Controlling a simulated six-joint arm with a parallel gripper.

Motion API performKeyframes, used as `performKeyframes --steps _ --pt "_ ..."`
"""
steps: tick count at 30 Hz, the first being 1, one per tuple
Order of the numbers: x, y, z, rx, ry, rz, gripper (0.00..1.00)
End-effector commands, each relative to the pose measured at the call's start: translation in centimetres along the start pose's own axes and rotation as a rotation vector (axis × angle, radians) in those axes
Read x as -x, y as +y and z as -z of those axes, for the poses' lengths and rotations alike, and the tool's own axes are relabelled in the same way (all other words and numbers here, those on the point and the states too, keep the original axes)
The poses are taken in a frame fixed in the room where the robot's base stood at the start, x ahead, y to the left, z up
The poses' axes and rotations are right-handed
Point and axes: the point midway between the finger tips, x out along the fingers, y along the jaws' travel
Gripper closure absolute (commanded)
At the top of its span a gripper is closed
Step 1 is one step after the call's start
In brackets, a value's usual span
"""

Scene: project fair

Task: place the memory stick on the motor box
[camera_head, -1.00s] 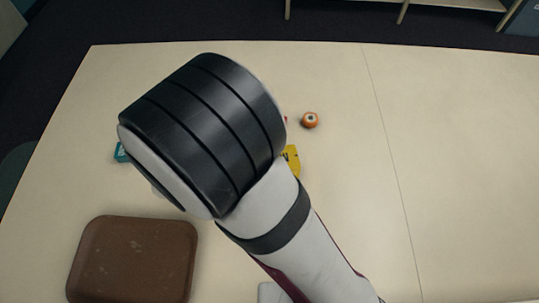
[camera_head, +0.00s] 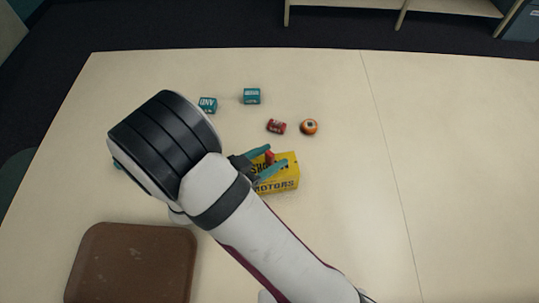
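The motor box (camera_head: 284,181) is a yellow carton with dark lettering that includes "MOTORS", lying near the middle of the table. My gripper (camera_head: 277,157) is over its upper left part, with two teal fingers set apart. A small red piece (camera_head: 269,156), which may be the memory stick, shows between the fingers. I cannot tell whether the fingers grip it or whether it rests on the box. My wrist and forearm cover the table left of and below the box.
Behind the box are a small red can-like item (camera_head: 276,126), an orange round item (camera_head: 309,127) and two teal cubes (camera_head: 251,96) (camera_head: 207,104). A teal item at left is mostly hidden. A brown tray (camera_head: 130,262) lies at front left. The right side of the table is clear.

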Motion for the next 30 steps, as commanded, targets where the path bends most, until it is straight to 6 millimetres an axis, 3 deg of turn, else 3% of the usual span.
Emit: performKeyframes --steps 8,15,21,27,30 --pt "0.7 -0.1 0.3 0.001 0.001 0.004 0.44" --pt "7.3 -0.1 0.3 0.000 -0.001 0.007 0.44" --pt "11.3 -0.1 0.3 0.000 -0.001 0.003 0.44" --pt "12.2 0.0 0.3 -0.002 -0.003 0.002 0.44" --pt "10.9 -1.9 1.0 -0.094 -0.088 0.062 0.44"
